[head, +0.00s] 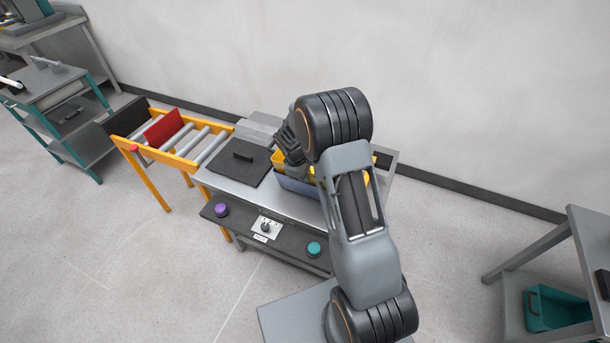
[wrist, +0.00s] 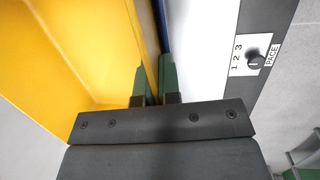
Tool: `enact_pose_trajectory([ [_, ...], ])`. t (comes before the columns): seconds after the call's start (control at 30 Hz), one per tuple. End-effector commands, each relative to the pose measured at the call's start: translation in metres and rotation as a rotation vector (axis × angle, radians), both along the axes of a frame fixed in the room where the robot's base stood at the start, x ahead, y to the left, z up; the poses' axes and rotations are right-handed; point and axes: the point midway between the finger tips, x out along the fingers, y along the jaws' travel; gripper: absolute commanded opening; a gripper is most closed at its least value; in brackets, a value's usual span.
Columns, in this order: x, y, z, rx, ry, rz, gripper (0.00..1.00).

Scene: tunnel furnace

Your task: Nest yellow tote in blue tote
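The yellow tote (head: 279,157) shows above the blue tote (head: 297,187) on the machine's metal top; my arm hides much of both. In the wrist view the yellow tote (wrist: 60,50) fills the left side, with its inside facing the camera. A thin strip of the blue tote (wrist: 161,22) runs along its right wall. My gripper (wrist: 155,75) has its green fingers close together, one on each side of the yellow tote's right wall, and looks shut on it. I cannot tell whether the yellow tote rests on the blue tote's floor. In the head view my gripper is mostly hidden behind my arm.
A black plate with a handle (head: 242,158) lies left of the totes. A control panel with a purple button (head: 221,210), a dial (head: 266,227) and a teal button (head: 314,249) is in front. A yellow roller conveyor (head: 190,143) stands left. A teal tote (head: 556,308) sits on the right shelf.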

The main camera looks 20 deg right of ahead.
Motion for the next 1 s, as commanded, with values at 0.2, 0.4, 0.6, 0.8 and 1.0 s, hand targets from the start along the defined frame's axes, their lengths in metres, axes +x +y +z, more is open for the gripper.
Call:
enact_pose_trajectory([
  [0.2, 0.0007, 0.0, -0.0019, 0.0, -0.003, 0.001, 0.13],
  [0.4, 0.0004, 0.0001, -0.0022, 0.0, -0.001, 0.0, 0.32],
  [0.6, -0.0005, 0.0001, -0.0034, 0.0, 0.002, 0.001, 0.34],
  [0.8, -0.0002, 0.0001, -0.0031, 0.0, 0.001, 0.0, 0.34],
  [1.0, 0.0, 0.0001, -0.0027, 0.0, 0.0, 0.0, 0.34],
])
